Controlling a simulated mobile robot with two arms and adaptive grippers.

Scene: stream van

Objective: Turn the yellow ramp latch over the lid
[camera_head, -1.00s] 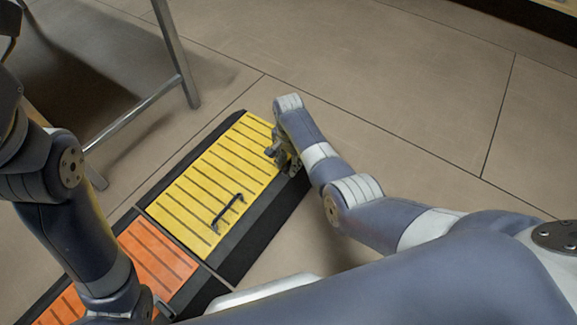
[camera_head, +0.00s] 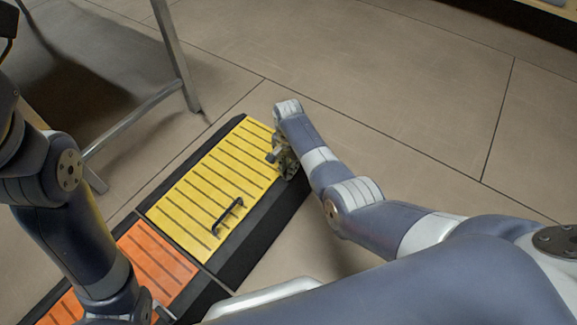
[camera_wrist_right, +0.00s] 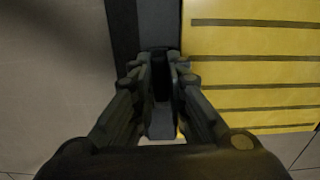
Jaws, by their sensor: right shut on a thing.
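The yellow ramp lid (camera_head: 212,180) is slatted, with a black handle (camera_head: 228,215) near its front right corner. It lies flat in a black ramp frame (camera_head: 262,232). My right gripper (camera_head: 281,158) is low at the right edge of the lid, near its far end. In the right wrist view the right gripper (camera_wrist_right: 160,85) points down over the dark border beside the yellow slats (camera_wrist_right: 250,70). Its fingers are close together on a dark piece, the ramp latch; they hide most of it, and its angle is unclear. My left arm comes down at left; its gripper is out of view.
An orange lid (camera_head: 158,262) adjoins the yellow one at the front left, partly behind my left arm. A metal stand leg (camera_head: 176,60) with a low crossbar (camera_head: 135,120) stands behind at left. The tiled floor (camera_head: 410,110) right of the ramp is clear.

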